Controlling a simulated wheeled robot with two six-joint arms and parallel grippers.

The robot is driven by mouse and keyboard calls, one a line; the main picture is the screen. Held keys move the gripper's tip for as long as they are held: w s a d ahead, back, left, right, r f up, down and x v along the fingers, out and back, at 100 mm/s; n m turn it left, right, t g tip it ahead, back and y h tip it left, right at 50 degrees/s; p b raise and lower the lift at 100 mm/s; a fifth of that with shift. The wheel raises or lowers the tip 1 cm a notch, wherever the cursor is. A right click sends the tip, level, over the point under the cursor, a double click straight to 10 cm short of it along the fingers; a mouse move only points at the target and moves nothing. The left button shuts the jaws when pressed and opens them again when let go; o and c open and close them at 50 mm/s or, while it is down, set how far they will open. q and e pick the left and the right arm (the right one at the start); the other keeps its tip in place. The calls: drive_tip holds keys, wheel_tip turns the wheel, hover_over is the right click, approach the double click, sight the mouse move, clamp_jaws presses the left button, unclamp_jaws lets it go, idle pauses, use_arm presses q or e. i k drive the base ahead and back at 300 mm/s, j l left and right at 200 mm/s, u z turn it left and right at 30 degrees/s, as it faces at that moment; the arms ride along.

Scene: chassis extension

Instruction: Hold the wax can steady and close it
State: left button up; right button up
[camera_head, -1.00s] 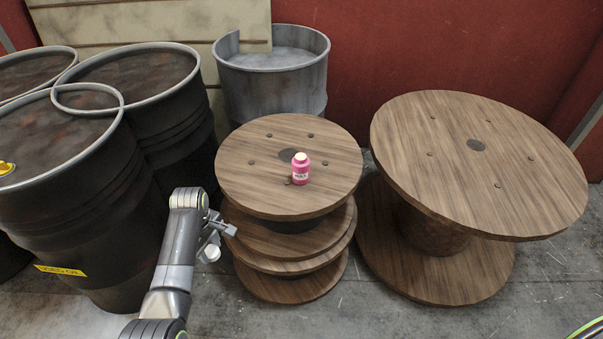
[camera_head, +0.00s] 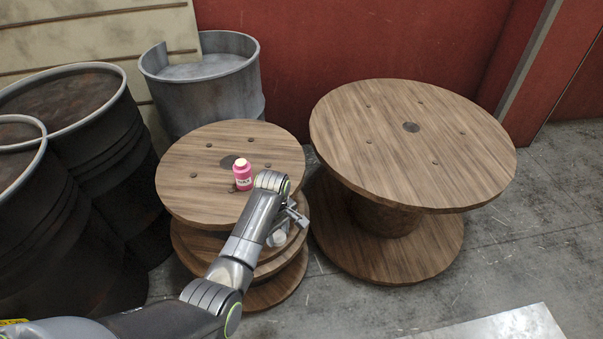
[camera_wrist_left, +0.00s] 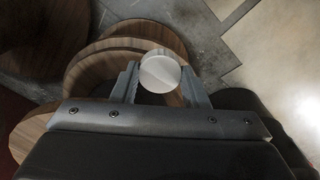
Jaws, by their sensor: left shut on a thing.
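The pink wax can (camera_head: 243,176) stands upright on top of the small wooden spool (camera_head: 200,150); its narrow top is pale, and I cannot tell whether that is a cap or a bare neck. My left gripper (camera_head: 284,232) is to the right of the can and nearer to me, by the right edge of the spool top. It is shut on a white round piece (camera_head: 278,238) that looks like a lid. In the left wrist view the white piece (camera_wrist_left: 160,72) sits between the two fingers. The right gripper is out of view.
A large wooden spool (camera_head: 460,150) with a tilted top stands to the right. Dark barrels (camera_head: 100,160) stand to the left, and a grey metal drum (camera_head: 205,95) behind. A pale flat sheet (camera_head: 510,325) lies at the bottom right. The floor at right is clear.

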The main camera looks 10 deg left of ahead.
sight(242, 168)
drive_tip(key=z, duration=0.7)
drive_tip(key=k+j, duration=0.1)
drive_tip(key=j, duration=0.4)
drive_tip(key=k+j, duration=0.1)
drive_tip(key=j, duration=0.45)
drive_tip(key=k+j, duration=0.1)
drive_tip(key=j, duration=0.4)
drive_tip(key=k+j, duration=0.1)
drive_tip(key=j, duration=0.45)
drive_tip(key=k+j, duration=0.15)
drive_tip(key=j, duration=0.35)
